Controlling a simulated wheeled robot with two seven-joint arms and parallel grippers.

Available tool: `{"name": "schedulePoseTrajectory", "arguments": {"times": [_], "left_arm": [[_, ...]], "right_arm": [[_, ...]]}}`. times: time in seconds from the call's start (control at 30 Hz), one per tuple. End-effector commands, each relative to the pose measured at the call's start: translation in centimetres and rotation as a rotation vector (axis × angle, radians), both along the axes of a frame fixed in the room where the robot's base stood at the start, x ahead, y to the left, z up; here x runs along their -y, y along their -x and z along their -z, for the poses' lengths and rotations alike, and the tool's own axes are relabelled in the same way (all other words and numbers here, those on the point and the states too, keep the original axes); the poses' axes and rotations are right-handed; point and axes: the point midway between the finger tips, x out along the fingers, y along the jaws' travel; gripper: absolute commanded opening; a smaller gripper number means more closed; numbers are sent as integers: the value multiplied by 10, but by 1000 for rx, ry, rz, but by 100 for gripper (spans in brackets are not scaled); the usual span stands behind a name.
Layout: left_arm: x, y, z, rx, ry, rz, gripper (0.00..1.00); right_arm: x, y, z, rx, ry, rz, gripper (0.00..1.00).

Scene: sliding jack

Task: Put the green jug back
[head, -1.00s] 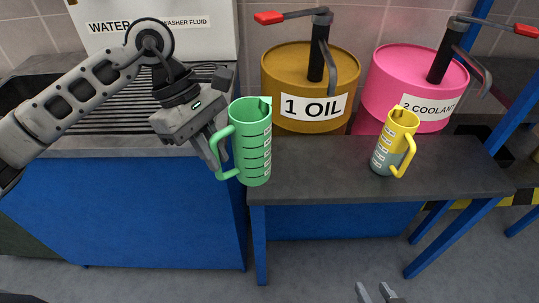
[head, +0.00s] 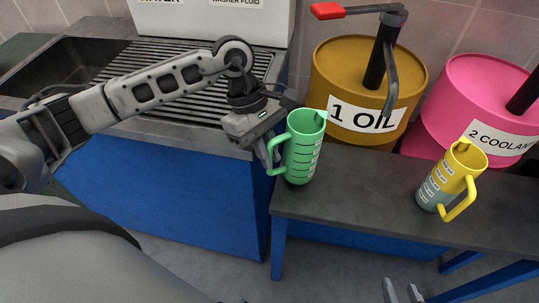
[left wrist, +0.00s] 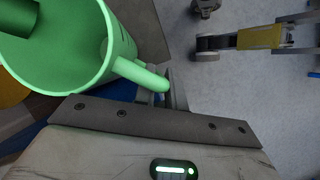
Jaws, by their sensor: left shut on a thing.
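The green jug (head: 303,150) is upright at the left end of the dark table (head: 345,205), in front of the oil drum. I cannot tell whether its base touches the table top. My left gripper (head: 272,158) is shut on the jug's handle, at the jug's left side. In the left wrist view the jug (left wrist: 55,45) fills the upper left, its open mouth towards the camera, and its handle runs to my left gripper's fingers (left wrist: 163,92).
A yellow jug (head: 448,180) with grey contents stands on the table to the right. Behind are the brown oil drum (head: 330,65) and pink coolant drum (head: 480,85), with pumps. A ribbed sink counter (head: 180,80) is at left. The table between the jugs is clear.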

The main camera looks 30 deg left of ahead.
Motion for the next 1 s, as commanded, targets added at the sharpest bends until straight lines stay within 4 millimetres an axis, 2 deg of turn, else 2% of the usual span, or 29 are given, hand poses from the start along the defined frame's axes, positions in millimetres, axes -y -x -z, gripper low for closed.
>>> {"name": "schedulePoseTrajectory", "arguments": {"times": [0.13,0.47,0.5,0.57,0.83,0.93,1.0], "left_arm": [[0,0,18,-1,2,-1,0],[0,0,23,1,1,1,0],[0,0,22,1,0,0,18],[0,0,21,0,0,0,34],[0,0,21,0,1,0,34],[0,0,16,0,1,0,34],[-4,-2,11,3,-1,-1,34]], "right_arm": [[0,-1,-2,3,2,-1,36],[0,-2,3,6,1,-1,36],[0,-3,2,6,-1,-1,36],[0,-3,1,7,-1,-1,36],[0,-4,-4,16,-3,-1,36],[0,-4,-10,16,-1,-1,36],[0,-4,-6,17,0,-1,36]]}}
